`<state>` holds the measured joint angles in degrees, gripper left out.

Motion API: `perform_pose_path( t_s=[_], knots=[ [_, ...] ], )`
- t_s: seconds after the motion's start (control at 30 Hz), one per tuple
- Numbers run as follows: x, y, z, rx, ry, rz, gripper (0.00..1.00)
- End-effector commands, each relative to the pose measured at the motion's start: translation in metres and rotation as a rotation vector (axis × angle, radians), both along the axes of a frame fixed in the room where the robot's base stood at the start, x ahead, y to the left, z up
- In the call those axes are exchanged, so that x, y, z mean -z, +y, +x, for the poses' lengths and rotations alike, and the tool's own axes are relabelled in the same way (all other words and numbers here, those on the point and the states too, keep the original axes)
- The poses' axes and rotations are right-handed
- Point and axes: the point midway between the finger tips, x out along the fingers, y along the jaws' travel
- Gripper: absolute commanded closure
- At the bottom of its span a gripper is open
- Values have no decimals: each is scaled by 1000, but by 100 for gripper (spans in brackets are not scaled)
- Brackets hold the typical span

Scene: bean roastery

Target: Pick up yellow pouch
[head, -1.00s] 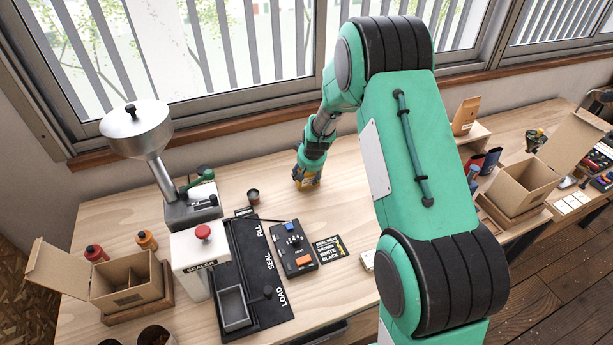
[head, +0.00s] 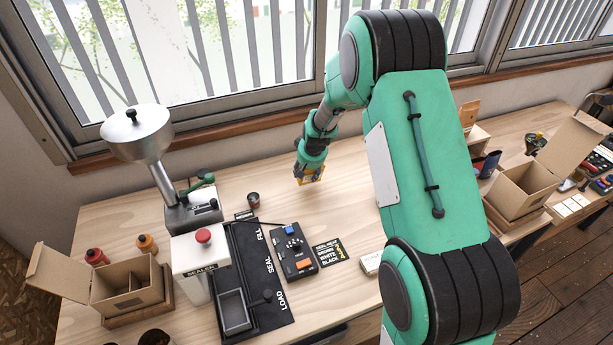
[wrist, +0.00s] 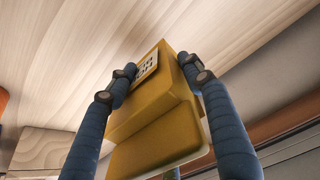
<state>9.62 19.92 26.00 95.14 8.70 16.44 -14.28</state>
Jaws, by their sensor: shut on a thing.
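The yellow pouch (wrist: 150,125) is between the blue fingers of my gripper (wrist: 160,80) in the wrist view. The fingers are shut on its two sides. A patterned label shows near its far end. In the head view my gripper (head: 309,177) is over the back middle of the wooden bench, and only a small yellow part of the pouch (head: 312,179) shows below the fingers. I cannot tell exactly how far the pouch is above the bench.
A small dark cup (head: 253,200) stands to the left. An open carton (head: 525,183) stands at right. Bench around the gripper is clear.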

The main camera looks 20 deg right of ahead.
Motion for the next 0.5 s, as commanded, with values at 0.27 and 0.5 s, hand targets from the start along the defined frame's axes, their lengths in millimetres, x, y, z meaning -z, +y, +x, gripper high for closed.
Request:
perform_pose_path(
  t_s=[0.27,0.5],
  knots=[
    [-2,7,-49,1,4,1,85],
    [-6,14,-92,1,4,1,85]
  ],
)
